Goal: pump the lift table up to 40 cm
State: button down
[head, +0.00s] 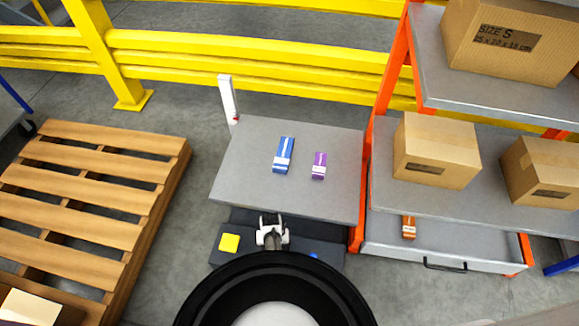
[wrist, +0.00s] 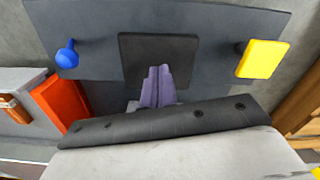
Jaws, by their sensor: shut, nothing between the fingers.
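The lift table has a flat grey top (head: 250,165) and a dark base (head: 225,257) that sticks out at its near side. A white upright post (head: 228,97) with a small red mark low on it stands at the back left corner; no figures are readable. On the base are a yellow pad (wrist: 262,58), a blue knob (wrist: 67,55) and a black square plate (wrist: 145,48) between them. The yellow pad also shows in the head view (head: 229,243). My gripper (wrist: 157,72) is shut and empty over the black plate; whether it touches is unclear.
A blue box (head: 284,154) and a purple box (head: 319,165) lie on the table top. An orange-framed shelf (head: 383,80) with cartons and an open drawer (head: 455,250) stands right. A wooden pallet (head: 95,190) is left. A yellow guardrail (head: 250,60) runs behind.

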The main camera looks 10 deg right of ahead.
jog(key=shift+w+d+r, duration=0.25)
jog(key=shift+w+r, duration=0.05)
jog(key=shift+w, duration=0.05)
notch_tip(320, 180, down, 11)
jog(key=b, duration=1)
notch_tip(320, 180, up, 21)
jog(key=p, duration=1.9)
jog(key=shift+p, duration=0.35)
notch_tip(320, 180, down, 15)
jog(key=b, duration=1.4)
jog(key=shift+r, duration=0.1)
notch_tip(320, 180, up, 15)
jog(key=p, duration=1.4)
